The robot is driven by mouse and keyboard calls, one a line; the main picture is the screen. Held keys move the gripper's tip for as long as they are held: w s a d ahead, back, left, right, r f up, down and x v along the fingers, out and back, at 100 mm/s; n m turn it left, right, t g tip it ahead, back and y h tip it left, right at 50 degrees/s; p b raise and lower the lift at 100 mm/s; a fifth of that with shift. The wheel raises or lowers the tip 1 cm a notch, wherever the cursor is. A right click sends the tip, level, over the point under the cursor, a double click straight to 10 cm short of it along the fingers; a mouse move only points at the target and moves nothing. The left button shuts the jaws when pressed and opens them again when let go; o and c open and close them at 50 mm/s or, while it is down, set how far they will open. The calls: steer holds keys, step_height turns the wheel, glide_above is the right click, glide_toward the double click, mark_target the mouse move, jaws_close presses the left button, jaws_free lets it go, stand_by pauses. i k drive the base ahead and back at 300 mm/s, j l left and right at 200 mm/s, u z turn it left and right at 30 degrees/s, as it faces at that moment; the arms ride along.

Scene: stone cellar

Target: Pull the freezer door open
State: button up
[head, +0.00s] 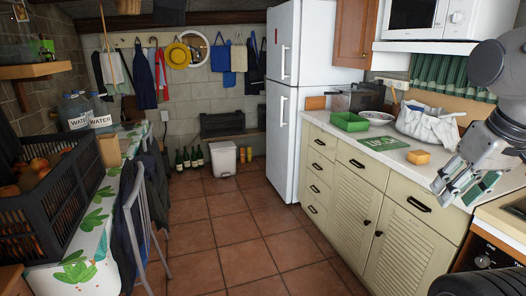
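A tall white fridge-freezer (326,120) stands at the back of the room, at the far end of the counter. It has an upper door (284,30) and a lower door (283,150), both shut. The upper door has an upright handle (284,61) and the lower door another (282,111). I cannot tell from the outside which door is the freezer's. My gripper (456,194) is at the right edge, over the near end of the counter, far from the fridge-freezer. Its fingers are apart, with nothing between them.
The tiled floor (222,232) is clear down the middle. A chair (140,205), table and black crate (75,190) line the left. A white bin (223,159) stands at the back.

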mark_target(284, 20)
steer(key=i+u, duration=0.1)
steer(key=i, duration=0.65)
steer(key=i+l+u, duration=0.15)
steer(key=i, duration=0.65)
steer(key=i+l+u, duration=0.1)
steer(key=i, duration=0.65)
